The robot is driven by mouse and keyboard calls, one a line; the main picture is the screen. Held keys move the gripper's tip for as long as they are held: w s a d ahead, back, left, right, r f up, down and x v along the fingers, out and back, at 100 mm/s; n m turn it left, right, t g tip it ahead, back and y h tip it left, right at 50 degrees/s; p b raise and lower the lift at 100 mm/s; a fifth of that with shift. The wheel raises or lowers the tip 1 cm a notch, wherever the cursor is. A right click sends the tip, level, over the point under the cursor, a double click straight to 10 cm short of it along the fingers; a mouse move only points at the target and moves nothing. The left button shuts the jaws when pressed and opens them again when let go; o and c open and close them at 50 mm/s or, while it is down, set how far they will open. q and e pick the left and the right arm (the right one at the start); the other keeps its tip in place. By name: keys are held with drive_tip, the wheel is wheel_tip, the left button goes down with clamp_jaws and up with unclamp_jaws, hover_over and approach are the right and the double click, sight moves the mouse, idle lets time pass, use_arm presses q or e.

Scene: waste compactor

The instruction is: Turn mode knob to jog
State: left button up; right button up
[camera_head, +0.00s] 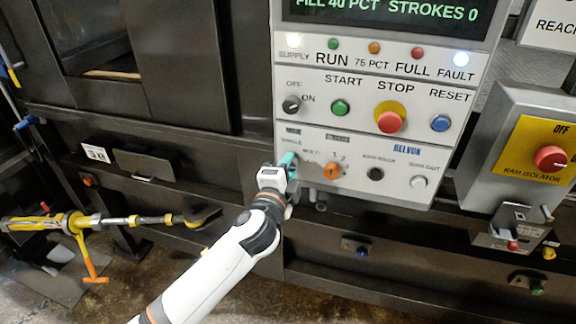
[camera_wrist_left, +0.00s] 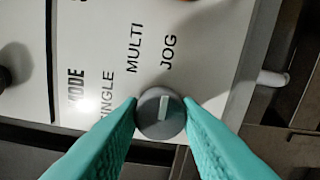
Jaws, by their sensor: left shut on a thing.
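The mode knob (camera_wrist_left: 160,113) is a round grey knob with a white pointer bar, on the light control panel (camera_head: 345,190). Its pointer lies roughly toward the JOG label (camera_wrist_left: 169,51) in the left wrist view; the MULTI label (camera_wrist_left: 135,46) and the partly covered SINGLE label (camera_wrist_left: 106,95) lie to the left. My left gripper (camera_wrist_left: 160,108) is shut on the knob, its teal fingertips touching opposite sides. In the head view my left gripper (camera_head: 287,161) covers the knob at the panel's lower left. My right gripper does not show.
An orange selector (camera_head: 332,171) sits close to the right of my gripper. Above are the off/on switch (camera_head: 292,104), green start button (camera_head: 340,107) and red stop button (camera_head: 389,122).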

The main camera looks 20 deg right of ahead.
use_arm(q)
drive_tip(key=shift+f, duration=0.1)
idle(0.3)
drive_tip(key=o, duration=1)
drive_tip(key=shift+c, duration=0.2)
drive_tip(key=b+v, duration=0.2)
drive_tip(key=v, duration=1)
drive_tip(key=shift+b, duration=0.3)
